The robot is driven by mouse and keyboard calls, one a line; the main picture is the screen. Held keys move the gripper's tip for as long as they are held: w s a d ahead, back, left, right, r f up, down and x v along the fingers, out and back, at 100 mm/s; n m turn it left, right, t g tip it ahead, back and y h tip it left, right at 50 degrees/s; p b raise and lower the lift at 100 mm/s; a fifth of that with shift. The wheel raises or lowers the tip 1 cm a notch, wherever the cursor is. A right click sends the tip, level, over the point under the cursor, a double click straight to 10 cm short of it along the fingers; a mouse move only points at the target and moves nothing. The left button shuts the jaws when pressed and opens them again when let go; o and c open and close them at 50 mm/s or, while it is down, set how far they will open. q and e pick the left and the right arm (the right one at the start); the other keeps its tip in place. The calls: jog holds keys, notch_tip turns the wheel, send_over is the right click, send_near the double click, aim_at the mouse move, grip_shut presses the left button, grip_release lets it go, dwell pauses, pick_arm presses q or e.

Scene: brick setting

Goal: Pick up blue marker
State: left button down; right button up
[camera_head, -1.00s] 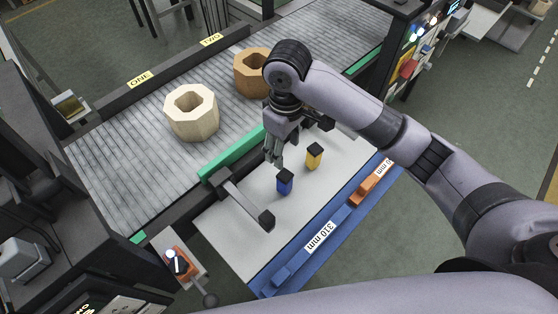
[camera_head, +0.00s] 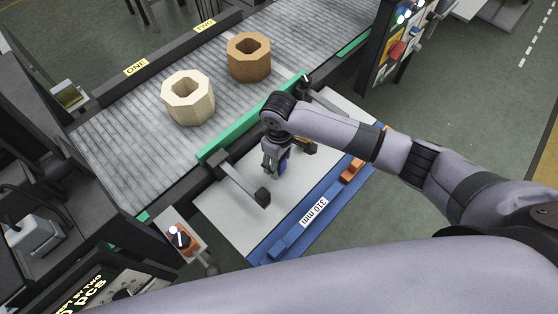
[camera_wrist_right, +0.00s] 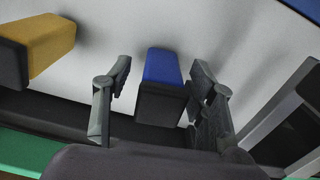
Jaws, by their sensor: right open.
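The blue marker (camera_wrist_right: 163,68) is a short block with a black end, standing on the white board (camera_head: 232,222). In the right wrist view it sits between the two spread fingers of my right gripper (camera_wrist_right: 161,78), with a gap on each side. In the head view the right gripper (camera_head: 274,172) is low over the board and hides most of the blue marker (camera_head: 284,166). The right gripper is open. My left gripper is out of view.
A yellow marker (camera_wrist_right: 48,40) with a black end stands to the left in the wrist view. A black bar (camera_head: 240,180) juts over the board. A blue rail (camera_head: 290,240) edges it. The conveyor (camera_head: 130,140) behind carries a pale ring (camera_head: 188,108) and a brown ring (camera_head: 248,68).

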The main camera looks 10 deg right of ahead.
notch_tip(320, 180, down, 2)
jog(key=shift+f, duration=0.15)
jog(key=c, duration=1)
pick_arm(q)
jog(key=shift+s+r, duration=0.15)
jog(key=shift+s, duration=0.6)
pick_arm(e)
grip_shut()
